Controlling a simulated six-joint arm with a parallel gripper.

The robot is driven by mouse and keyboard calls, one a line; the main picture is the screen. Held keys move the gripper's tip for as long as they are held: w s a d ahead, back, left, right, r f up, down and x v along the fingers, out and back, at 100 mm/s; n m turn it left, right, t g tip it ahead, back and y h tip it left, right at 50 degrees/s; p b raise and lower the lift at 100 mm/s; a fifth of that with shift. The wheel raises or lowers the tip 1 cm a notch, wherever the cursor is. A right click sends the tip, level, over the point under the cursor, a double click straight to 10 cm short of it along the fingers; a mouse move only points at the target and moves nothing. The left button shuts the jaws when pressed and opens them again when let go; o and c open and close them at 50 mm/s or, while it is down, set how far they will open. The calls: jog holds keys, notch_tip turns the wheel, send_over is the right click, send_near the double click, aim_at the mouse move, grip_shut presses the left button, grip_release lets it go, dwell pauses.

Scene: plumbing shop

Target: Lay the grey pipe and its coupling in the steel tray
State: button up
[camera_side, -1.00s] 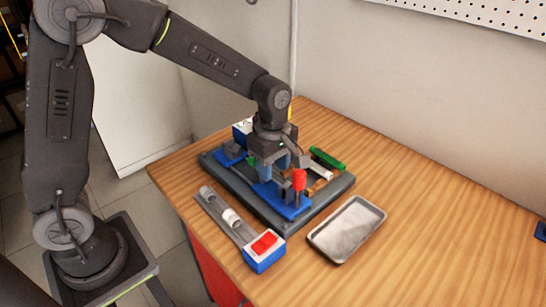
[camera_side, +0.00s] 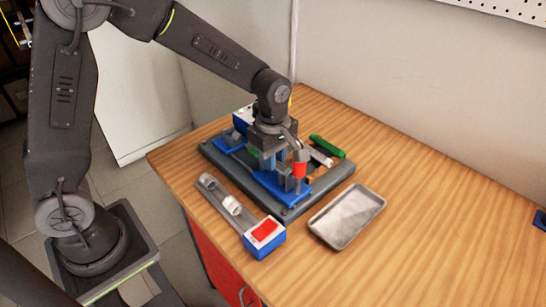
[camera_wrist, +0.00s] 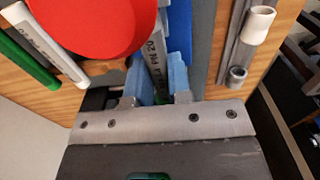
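A grey pipe (camera_wrist: 157,62) with printed lettering runs between the two light blue fingers of my gripper (camera_wrist: 161,88) in the wrist view. The fingers lie close on both sides of it; whether they press on it I cannot tell. In the side view my gripper (camera_side: 268,162) points down into a dark fixture board (camera_side: 330,189), where the pipe is mostly hidden. I cannot make out the coupling for certain. The steel tray (camera_side: 347,216) lies on the table to the right of the board and looks empty.
A red part (camera_side: 300,164) stands just right of my gripper. A green pipe (camera_side: 327,146) and a white pipe (camera_side: 321,157) lie behind it. A rail with white sleeves (camera_side: 232,205) and a blue-red box (camera_side: 264,238) are in front.

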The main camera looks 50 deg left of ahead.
jog(key=shift+c, duration=0.4)
jog(key=shift+r, duration=0.1)
jog(key=shift+c, duration=0.3)
jog(key=shift+r, duration=0.25)
grip_shut()
jog(key=shift+r, duration=3.45)
jog(key=shift+r, duration=0.1)
